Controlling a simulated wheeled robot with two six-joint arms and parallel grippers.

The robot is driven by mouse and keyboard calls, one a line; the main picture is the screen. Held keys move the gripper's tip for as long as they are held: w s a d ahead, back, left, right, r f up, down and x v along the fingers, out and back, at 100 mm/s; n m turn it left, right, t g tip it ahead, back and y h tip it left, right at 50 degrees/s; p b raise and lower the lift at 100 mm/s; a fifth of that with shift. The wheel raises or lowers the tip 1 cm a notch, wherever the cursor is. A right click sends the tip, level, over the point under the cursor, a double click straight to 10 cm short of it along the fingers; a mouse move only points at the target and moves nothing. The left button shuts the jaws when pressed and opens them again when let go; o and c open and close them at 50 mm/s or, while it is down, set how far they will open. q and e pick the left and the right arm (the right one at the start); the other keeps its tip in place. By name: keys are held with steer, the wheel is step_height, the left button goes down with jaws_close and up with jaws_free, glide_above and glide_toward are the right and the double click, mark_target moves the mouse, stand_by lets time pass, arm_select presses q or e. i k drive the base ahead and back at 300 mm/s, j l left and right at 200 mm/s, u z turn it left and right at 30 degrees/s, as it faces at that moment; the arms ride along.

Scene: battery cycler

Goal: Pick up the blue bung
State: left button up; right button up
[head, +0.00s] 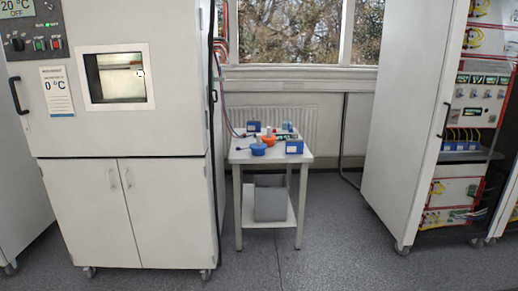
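A small round blue object, which looks like the blue bung (258,150), rests near the front left of the top of a small white table (239,157). It is small in the head view, so its exact shape is hard to tell. A similar orange piece (268,141) is just behind it to the right. Neither of my grippers is in view.
Blue boxes (294,147) stand on the table, with cables at its left. A grey bin (270,203) is on the lower shelf. A large chamber cabinet (125,190) stands left, a rack (405,130) right. Open floor (335,235) lies in front.

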mark_target(258, 148)
steer(key=i+l+z, duration=0.4)
steer(key=i, duration=0.65)
steer(key=i+z, duration=0.4)
steer(key=i, duration=0.7)
steer(key=i+l+u, duration=0.1)
steer(key=i, duration=0.7)
steer(key=i+l+u, duration=0.1)
steer(key=i, duration=0.75)
steer(key=i+l+u, duration=0.15)
steer(key=u, duration=0.3)
steer(key=i+l+u, duration=0.25)
steer(key=u, duration=0.15)
steer(key=i+l+u, duration=0.3)
steer(key=u, duration=0.15)
steer(key=i+l+u, duration=0.15)
steer(key=l+u, duration=0.3)
steer(key=i+l+u, duration=0.15)
steer(key=u, duration=0.25)
steer(key=l+u, duration=0.45)
steer(key=i+l+u, duration=0.1)
steer(key=l+u, duration=0.55)
steer(key=u, duration=0.15)
